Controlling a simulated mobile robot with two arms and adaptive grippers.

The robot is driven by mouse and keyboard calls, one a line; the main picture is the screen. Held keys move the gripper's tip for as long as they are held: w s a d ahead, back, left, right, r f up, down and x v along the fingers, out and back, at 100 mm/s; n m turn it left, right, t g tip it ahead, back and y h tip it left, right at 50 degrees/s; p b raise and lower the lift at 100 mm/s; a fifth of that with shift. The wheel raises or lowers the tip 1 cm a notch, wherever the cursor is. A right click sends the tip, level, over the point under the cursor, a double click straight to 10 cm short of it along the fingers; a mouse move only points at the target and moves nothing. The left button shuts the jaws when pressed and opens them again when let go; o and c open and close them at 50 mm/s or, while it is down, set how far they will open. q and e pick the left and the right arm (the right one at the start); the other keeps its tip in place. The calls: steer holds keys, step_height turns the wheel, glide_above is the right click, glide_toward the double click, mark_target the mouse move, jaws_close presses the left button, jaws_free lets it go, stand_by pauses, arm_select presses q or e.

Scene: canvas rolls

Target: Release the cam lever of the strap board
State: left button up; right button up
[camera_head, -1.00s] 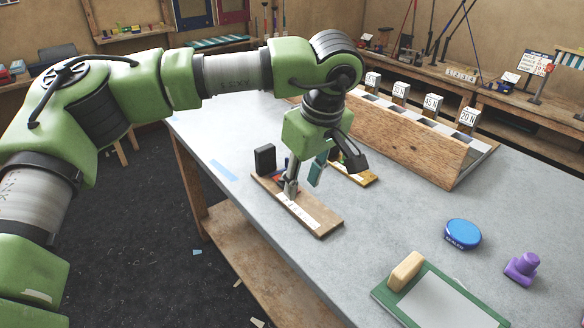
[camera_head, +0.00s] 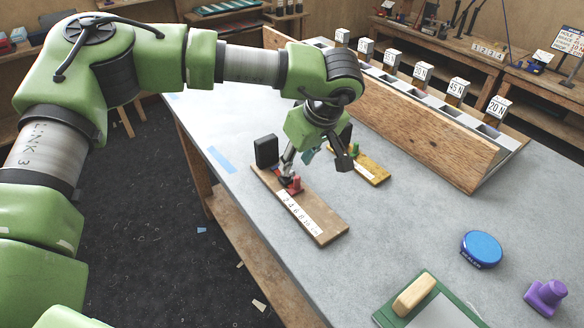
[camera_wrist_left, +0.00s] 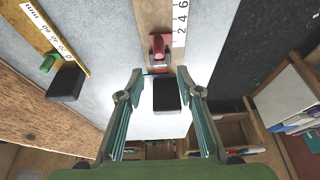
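A wooden board (camera_head: 323,227) with a centimetre scale lies near the table's left edge. It carries a red lever (camera_head: 295,185) and a black block (camera_head: 266,151) at its far end. My left gripper (camera_head: 313,168) is open above that end. In the left wrist view the black block (camera_wrist_left: 167,94) shows between the spread fingers of the gripper (camera_wrist_left: 160,74). The red lever (camera_wrist_left: 158,46) stands just beyond the fingertips there, and I see no grip on it. Any strap is too small to make out. My right gripper is not in view.
A yellow board (camera_head: 371,171) with a green lever (camera_wrist_left: 48,62) lies beside the wooden board. A long wooden rack (camera_head: 415,125) with labelled weights stands behind. A blue round tin (camera_head: 481,248), a purple knob (camera_head: 545,297) and a green board (camera_head: 443,291) lie at right. Mid-table is clear.

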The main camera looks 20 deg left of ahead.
mark_target(291, 173)
arm_select(q)
steer(key=x, duration=0.4)
steer(key=shift+f+p, duration=0.1)
steer(key=shift+p, duration=0.2)
steer(key=shift+w+a+f, duration=0.15)
steer(key=shift+a+f, duration=0.05)
steer(key=shift+f, duration=0.45)
jaws_close()
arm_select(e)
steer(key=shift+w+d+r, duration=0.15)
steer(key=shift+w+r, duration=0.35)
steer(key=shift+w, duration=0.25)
